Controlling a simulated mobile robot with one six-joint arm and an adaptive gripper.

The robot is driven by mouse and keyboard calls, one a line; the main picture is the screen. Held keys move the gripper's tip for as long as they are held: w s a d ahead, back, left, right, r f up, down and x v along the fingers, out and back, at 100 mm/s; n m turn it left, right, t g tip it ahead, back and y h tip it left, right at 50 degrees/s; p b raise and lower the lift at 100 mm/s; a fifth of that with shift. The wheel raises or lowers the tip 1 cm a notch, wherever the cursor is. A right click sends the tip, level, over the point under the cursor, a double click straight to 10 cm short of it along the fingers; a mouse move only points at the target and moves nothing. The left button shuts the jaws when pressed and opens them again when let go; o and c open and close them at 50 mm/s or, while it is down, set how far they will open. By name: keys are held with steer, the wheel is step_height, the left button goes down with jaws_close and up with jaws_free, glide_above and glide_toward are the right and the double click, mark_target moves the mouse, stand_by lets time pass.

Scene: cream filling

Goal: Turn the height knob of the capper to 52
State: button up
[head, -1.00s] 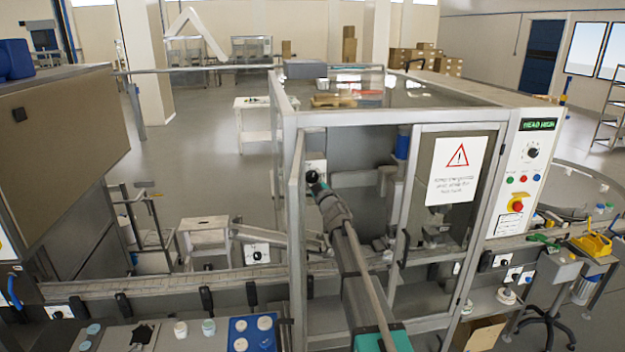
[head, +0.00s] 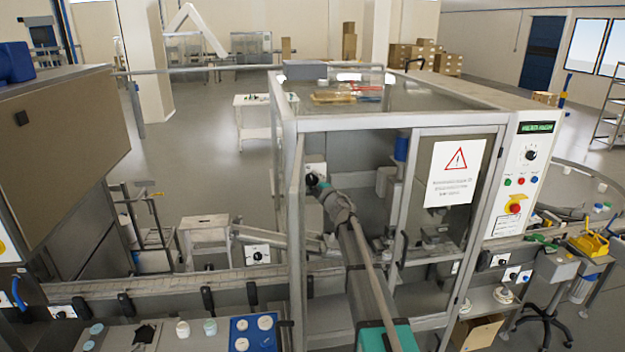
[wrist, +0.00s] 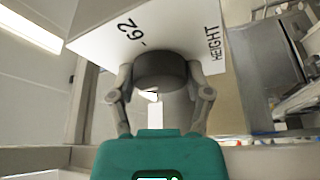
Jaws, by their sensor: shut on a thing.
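The height knob (wrist: 160,72) is a dark round knob on a white plate marked HEIGHT (wrist: 195,35). In the wrist view a "62" mark shows on the plate, and the fingers of my gripper (wrist: 160,88) are closed on both sides of the knob. In the head view the knob (head: 312,179) sits inside the capper (head: 290,125) near its left front post. My arm reaches in through the open front, and my gripper (head: 322,187) meets the knob. The knob's pointer and its exact setting cannot be read.
The capper's frame post stands close to the left of my arm. A door with a warning sign (head: 456,173) is on the right. A display panel (head: 536,128) reads roughly "HEAD HIGH". A conveyor (head: 180,290) runs along the front left.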

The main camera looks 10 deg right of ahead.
steer(key=shift+n, duration=0.3)
steer(key=o, duration=1.1)
steer(key=shift+o, duration=0.2)
steer(key=shift+f+m+t+b, duration=0.15)
steer(key=shift+m+t+b, duration=0.25)
steer(key=shift+m+b, duration=0.75)
steer(key=shift+m+t+h+b, duration=0.2)
steer(key=shift+m+t+h, duration=0.15)
steer(key=shift+m, duration=0.8)
steer(key=shift+m+t+h+b, duration=0.15)
steer(key=shift+m+t+h, duration=0.2)
steer(key=shift+m, duration=0.75)
steer(key=b+v, duration=0.4)
steer(key=v, duration=0.9)
steer(key=shift+s, duration=0.35)
